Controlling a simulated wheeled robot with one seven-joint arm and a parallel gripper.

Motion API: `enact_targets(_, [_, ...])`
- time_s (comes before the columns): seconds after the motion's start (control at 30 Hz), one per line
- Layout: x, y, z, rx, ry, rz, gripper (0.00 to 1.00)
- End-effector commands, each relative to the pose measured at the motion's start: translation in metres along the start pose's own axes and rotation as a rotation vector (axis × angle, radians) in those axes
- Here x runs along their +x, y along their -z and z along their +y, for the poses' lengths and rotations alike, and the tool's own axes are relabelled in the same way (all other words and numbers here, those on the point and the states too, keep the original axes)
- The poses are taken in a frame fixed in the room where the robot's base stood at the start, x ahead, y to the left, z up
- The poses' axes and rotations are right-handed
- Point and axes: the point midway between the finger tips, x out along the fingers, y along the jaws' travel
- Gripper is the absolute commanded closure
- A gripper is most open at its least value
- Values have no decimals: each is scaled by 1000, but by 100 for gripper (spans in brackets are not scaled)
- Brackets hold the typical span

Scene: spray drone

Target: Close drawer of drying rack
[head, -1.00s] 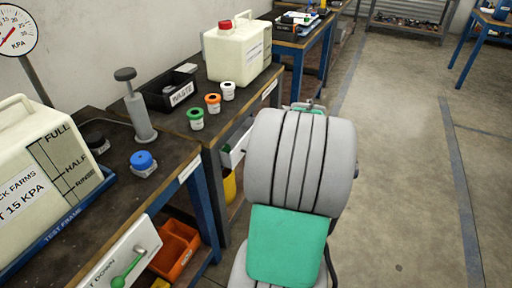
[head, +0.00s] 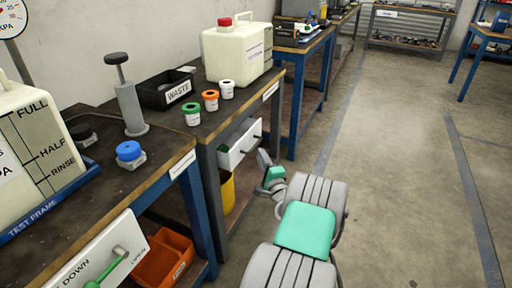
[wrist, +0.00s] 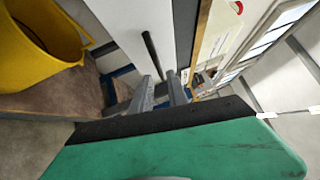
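The white drawer (head: 240,146) sits under the second bench and stands partly out, its side wall and front showing in the head view. Its dark bar handle (wrist: 151,52) shows on the white front in the wrist view. My gripper (head: 268,165) is just right of the drawer front in the head view. In the wrist view my gripper's two grey fingers (wrist: 160,78) are apart, with a gap between them. The handle's lower end is close to the fingertips. I cannot tell whether they touch.
A yellow bucket (wrist: 45,35) is beside the drawer, low under the bench. An orange bin (head: 165,258) is under the nearer bench. The floor to the right is clear.

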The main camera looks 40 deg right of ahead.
Motion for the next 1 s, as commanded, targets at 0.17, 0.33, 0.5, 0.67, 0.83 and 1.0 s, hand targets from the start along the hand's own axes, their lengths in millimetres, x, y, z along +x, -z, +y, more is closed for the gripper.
enact_targets(0.17, [36,-2,1,-5,1,-5,80])
enact_targets(0.33, [61,-2,2,-4,-1,-5,80])
enact_targets(0.5, [67,-1,0,-3,-1,-2,80])
enact_targets(0.67, [66,-1,0,-3,-1,-2,82])
enact_targets(0.83, [66,-1,0,-4,-1,-2,96])
enact_targets(1.0, [66,-1,0,-4,-2,-2,100])
